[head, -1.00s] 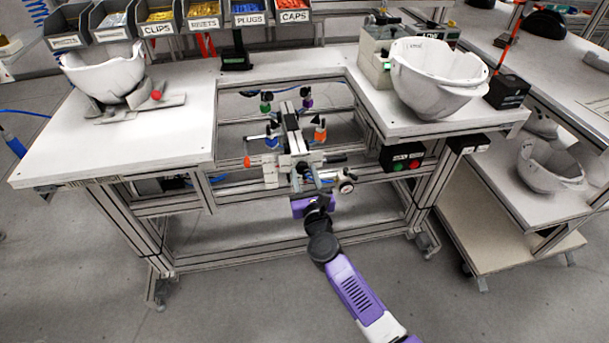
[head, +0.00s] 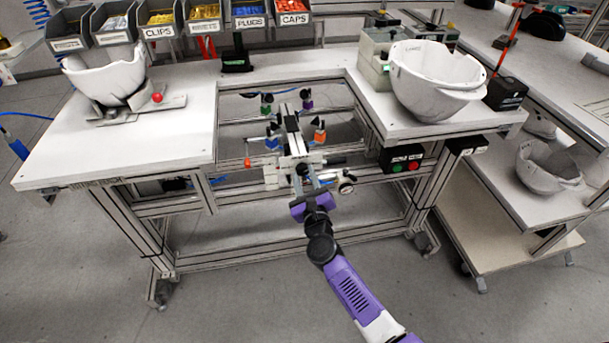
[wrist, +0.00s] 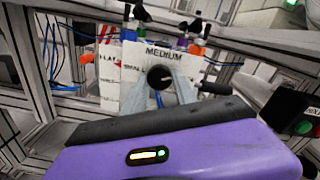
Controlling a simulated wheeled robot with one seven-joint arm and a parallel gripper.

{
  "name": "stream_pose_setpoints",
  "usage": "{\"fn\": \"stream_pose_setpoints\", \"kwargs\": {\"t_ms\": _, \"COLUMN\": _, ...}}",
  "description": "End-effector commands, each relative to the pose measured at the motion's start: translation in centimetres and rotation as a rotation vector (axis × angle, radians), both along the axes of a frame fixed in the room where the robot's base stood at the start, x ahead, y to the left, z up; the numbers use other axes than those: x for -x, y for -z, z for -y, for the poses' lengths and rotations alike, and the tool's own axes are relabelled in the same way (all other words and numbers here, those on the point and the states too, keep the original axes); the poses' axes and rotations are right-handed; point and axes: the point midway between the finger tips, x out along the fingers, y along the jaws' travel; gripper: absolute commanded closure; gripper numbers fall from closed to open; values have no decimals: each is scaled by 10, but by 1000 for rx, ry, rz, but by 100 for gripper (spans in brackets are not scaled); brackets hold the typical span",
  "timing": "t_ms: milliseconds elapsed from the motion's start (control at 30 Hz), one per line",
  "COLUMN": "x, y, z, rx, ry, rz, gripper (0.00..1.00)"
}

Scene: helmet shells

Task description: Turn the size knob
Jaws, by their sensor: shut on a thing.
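In the head view my gripper (head: 304,178) is at the near end of the fixture (head: 294,145), in the bench's cut-out. The knob is hidden there by the gripper and wrist.
Helmet shells stand on the bench's left (head: 104,72) and right (head: 430,80) sides. A box with red and green buttons (head: 402,159) hangs right of the cut-out. Floor in front is clear.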

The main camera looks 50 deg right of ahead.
Motion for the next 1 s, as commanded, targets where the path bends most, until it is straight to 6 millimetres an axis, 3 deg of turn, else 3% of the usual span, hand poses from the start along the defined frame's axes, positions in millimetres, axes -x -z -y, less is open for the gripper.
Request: {"fn": "stream_pose_setpoints", "kwargs": {"t_ms": 1000, "x": 0, "y": -2, "z": -1, "rx": 802, "ry": -3, "rz": -543, "gripper": 100}}
